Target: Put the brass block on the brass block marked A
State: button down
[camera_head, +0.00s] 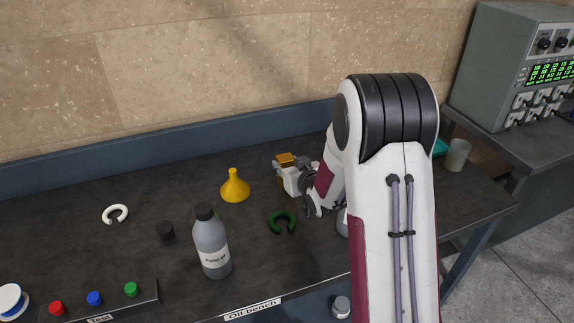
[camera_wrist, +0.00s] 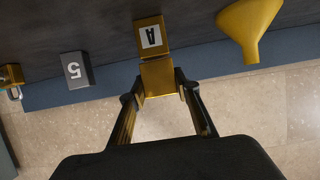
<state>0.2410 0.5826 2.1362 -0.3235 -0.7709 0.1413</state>
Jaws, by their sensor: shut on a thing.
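My gripper (camera_wrist: 160,84) is shut on a plain brass block (camera_wrist: 158,76). The block sits between the two fingertips in the wrist view. The brass block marked A (camera_wrist: 152,36) is right beyond it, its white label facing the camera. The two blocks' edges meet in the picture, but I cannot tell whether they touch or how their heights compare. In the head view a brass-coloured patch (camera_head: 286,160) shows at my gripper, near the back of the bench. My gripper and arm hide much there, so I cannot tell which block it is.
A yellow funnel (camera_head: 235,187) stands left of my gripper, with a green open ring (camera_head: 282,222) in front. A grey bottle (camera_head: 211,243) stands nearer the front. A grey block marked 5 (camera_wrist: 77,70) is beside the A block in the wrist view. The wall is close behind.

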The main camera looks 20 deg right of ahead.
jog(key=shift+f, duration=0.2)
dwell(0.3)
jog(key=c, duration=1.5)
grip_release()
jog(key=shift+r, duration=0.1)
jog(key=shift+s+r, duration=0.1)
jog(key=shift+s, duration=0.05)
jog(key=v, duration=1.1)
jog(key=shift+s, duration=0.3)
jog(key=shift+r, duration=0.15)
jog(key=shift+r, duration=0.1)
